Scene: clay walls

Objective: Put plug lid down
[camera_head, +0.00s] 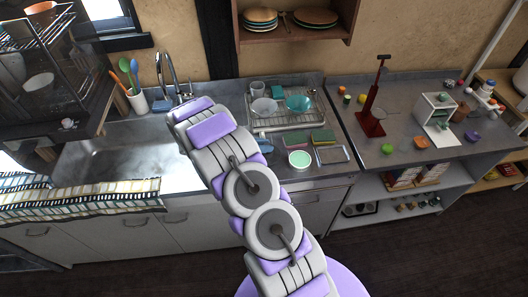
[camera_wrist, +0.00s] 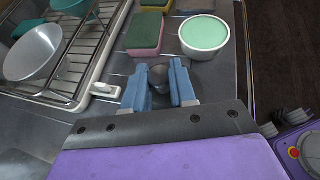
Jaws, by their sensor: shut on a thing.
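In the wrist view, the blue fingers of my gripper (camera_wrist: 160,87) are shut around a small dark grey rounded piece, which looks like the plug lid (camera_wrist: 159,76). It is low over the grey metal counter; whether it touches the surface cannot be told. The steel sink (camera_head: 115,160) is to the left of my arm.
A mint-green bowl (camera_wrist: 204,35) is just ahead and right of my fingers, with sponges (camera_wrist: 145,34) beyond. A dish rack (camera_wrist: 98,50) with bowls is on the left. The counter's front edge is on the right. A patterned towel (camera_head: 80,200) hangs over the sink front.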

